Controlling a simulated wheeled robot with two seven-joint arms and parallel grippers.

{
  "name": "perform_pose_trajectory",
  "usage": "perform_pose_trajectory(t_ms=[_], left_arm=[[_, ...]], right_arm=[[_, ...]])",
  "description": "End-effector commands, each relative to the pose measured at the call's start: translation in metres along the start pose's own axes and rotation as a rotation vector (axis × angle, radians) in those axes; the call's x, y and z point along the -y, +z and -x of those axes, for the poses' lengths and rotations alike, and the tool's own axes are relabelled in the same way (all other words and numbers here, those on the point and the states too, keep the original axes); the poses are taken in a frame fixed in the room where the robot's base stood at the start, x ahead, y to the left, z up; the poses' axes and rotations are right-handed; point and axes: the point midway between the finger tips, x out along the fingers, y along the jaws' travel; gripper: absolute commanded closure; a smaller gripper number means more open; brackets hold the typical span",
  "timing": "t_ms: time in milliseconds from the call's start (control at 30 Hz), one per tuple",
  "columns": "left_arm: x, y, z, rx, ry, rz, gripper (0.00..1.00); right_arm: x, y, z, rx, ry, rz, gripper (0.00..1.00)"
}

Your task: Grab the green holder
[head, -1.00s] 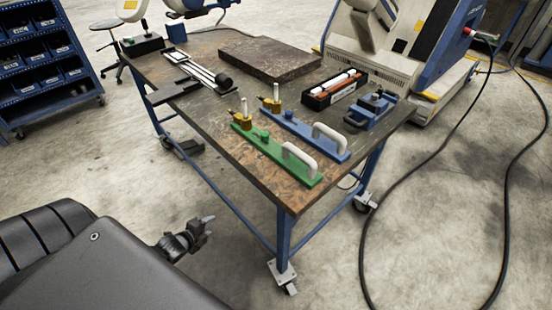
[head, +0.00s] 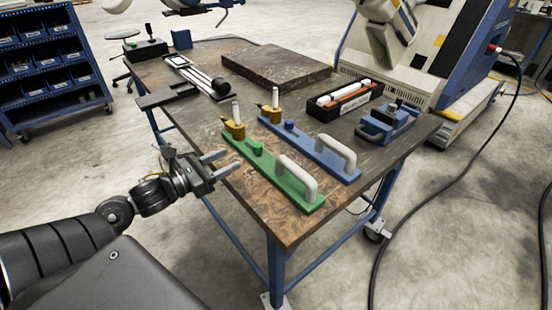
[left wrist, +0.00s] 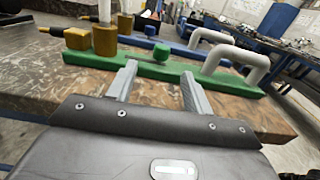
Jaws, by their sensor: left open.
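The green holder (head: 270,175) lies on the table near its front left edge, a long green base with a white handle, a green knob and a brass fitting. It also shows in the left wrist view (left wrist: 140,67). My left gripper (head: 230,162) is open and empty at the table's left edge, just left of the green holder. In the left wrist view its two fingers (left wrist: 158,80) point toward the holder's base near the green knob; whether they touch it I cannot tell. My right gripper is not in view.
A similar blue holder (head: 312,147) lies close beside the green one, on its right. A black box with white and orange items (head: 345,98), a blue clamp-like device (head: 388,122) and a dark slab (head: 275,65) stand further back. The brown table (head: 262,205) has bare room in front.

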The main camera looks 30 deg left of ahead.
Motion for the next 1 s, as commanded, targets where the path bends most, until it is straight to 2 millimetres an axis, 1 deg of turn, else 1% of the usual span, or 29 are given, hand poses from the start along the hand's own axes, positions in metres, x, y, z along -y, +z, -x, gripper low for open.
perform_pose_trajectory(t_ms=[67,300,400,500,667,733,800,900,1000], left_arm=[[0.0,0.001,-0.005,0.002,0.0,0.001,0.49],[-0.001,0.002,-0.039,0.004,0.001,0.003,0.49],[-0.001,0.002,-0.05,0.003,0.001,0.003,0.49],[0.0,0.001,-0.055,0.001,0.001,0.003,0.49],[0.0,0.0,-0.057,-0.001,0.001,0.003,0.49],[0.0,0.002,-0.063,0.001,0.002,0.004,0.49],[0.001,0.005,-0.072,0.003,0.001,0.005,0.49],[0.003,0.006,-0.087,0.003,0.002,0.005,0.49],[0.003,0.005,-0.099,0.002,0.003,0.004,0.49]], right_arm=[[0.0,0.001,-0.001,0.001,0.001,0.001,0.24],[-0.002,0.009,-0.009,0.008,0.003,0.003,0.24],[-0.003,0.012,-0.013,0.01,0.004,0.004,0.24],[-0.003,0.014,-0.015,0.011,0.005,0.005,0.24],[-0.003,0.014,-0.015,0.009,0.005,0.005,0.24],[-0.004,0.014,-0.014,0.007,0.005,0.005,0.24],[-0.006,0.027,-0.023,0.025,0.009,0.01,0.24],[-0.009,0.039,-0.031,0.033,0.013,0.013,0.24],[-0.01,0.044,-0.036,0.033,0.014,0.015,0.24]])
